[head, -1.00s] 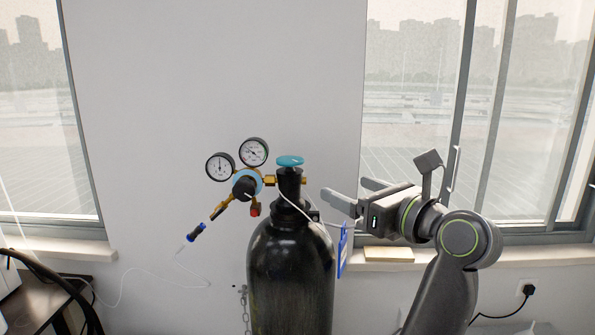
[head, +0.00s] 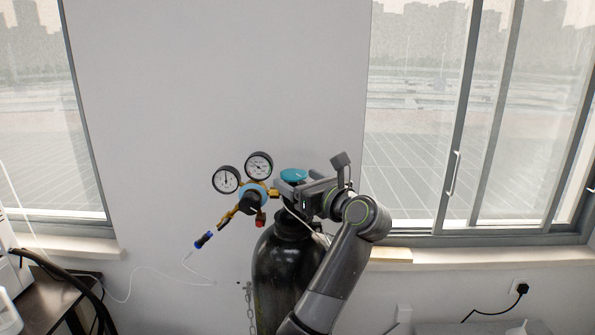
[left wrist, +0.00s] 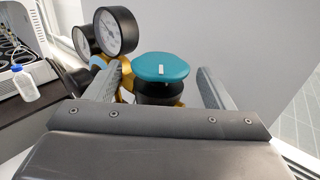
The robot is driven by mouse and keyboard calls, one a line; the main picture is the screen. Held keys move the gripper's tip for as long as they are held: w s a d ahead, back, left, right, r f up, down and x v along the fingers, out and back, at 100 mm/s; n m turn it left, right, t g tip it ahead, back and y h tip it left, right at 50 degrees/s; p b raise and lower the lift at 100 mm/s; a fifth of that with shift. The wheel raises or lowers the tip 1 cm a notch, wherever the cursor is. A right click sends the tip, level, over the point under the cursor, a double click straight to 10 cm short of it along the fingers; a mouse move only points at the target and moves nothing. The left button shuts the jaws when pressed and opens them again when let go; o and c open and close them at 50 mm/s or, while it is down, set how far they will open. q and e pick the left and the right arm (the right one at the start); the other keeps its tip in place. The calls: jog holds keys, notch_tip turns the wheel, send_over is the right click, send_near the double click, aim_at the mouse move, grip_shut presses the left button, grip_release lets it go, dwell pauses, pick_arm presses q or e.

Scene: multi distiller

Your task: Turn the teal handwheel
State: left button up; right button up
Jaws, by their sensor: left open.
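The teal handwheel (head: 294,175) sits on top of the dark gas cylinder (head: 285,268). In the left wrist view the handwheel (left wrist: 160,67) is a flat teal disc with a small white mark, over a dark neck. My left gripper (head: 290,183) is at the cylinder's top, its near finger in front of the handwheel. The left wrist view shows its two fingers (left wrist: 163,82) open, one on each side of the handwheel, with gaps visible on both sides. Whether the fingertips reach fully past the disc is hard to tell. My right gripper is not in view.
Two round gauges (head: 241,172) and a brass regulator with a blue ring stand left of the handwheel, close to the fingers. A chain (head: 249,300) hangs beside the cylinder. A wall is behind, with a window sill (head: 440,256) at right.

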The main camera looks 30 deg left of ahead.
pick_arm(q)
jog(key=shift+w+a, duration=0.2)
jog(key=shift+a, duration=0.4)
jog(key=c, duration=0.9)
